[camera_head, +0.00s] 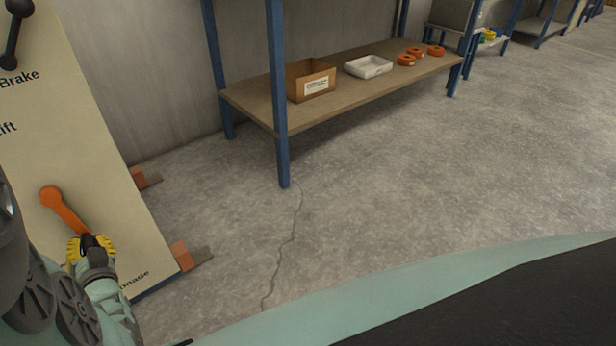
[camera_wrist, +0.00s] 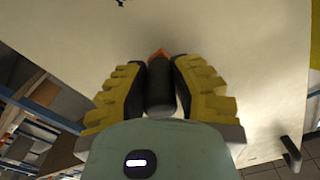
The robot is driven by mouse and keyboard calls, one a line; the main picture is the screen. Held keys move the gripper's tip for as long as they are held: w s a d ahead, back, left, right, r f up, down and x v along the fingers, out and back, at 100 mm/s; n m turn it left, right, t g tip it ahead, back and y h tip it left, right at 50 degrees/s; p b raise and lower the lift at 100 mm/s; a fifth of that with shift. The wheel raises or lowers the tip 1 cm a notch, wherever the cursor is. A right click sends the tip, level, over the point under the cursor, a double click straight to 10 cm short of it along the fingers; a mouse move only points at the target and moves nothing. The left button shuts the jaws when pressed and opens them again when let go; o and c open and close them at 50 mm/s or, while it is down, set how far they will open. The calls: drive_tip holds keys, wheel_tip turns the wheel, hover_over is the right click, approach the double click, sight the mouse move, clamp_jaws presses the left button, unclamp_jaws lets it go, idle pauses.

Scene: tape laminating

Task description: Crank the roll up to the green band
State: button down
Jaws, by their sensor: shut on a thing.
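An orange crank (camera_head: 66,212) is mounted low on a cream panel (camera_head: 90,140) at the left of the head view. Its arm slants down to the right from the round hub. My gripper (camera_head: 91,246), with yellow pads, is at the lower end of the crank. In the wrist view my gripper (camera_wrist: 161,72) is shut on the black crank handle (camera_wrist: 160,88), with a pad on each side. A bit of orange crank shows past the handle. The roll and the green band are not in view.
A black lever (camera_head: 15,30) sits by the "Brake" label at the upper left. Orange-and-grey feet (camera_head: 190,256) stick out beside the panel. A shelf (camera_head: 345,95) with a cardboard box (camera_head: 309,82), a white tray (camera_head: 368,66) and orange rolls stands behind. The floor between is clear.

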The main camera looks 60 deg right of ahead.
drive_tip(key=shift+a+f, duration=0.2)
drive_tip(key=shift+a, duration=0.3)
drive_tip(key=c, duration=1.2)
unclamp_jaws()
drive_tip(key=o, duration=0.3)
drive_tip(key=shift+w+a+r, duration=0.15)
drive_tip(key=shift+a, duration=0.25)
drive_tip(key=shift+o, duration=0.8)
drive_tip(key=shift+d, duration=0.1)
drive_tip(key=p+v, duration=0.4)
drive_tip(key=v, duration=1.4)
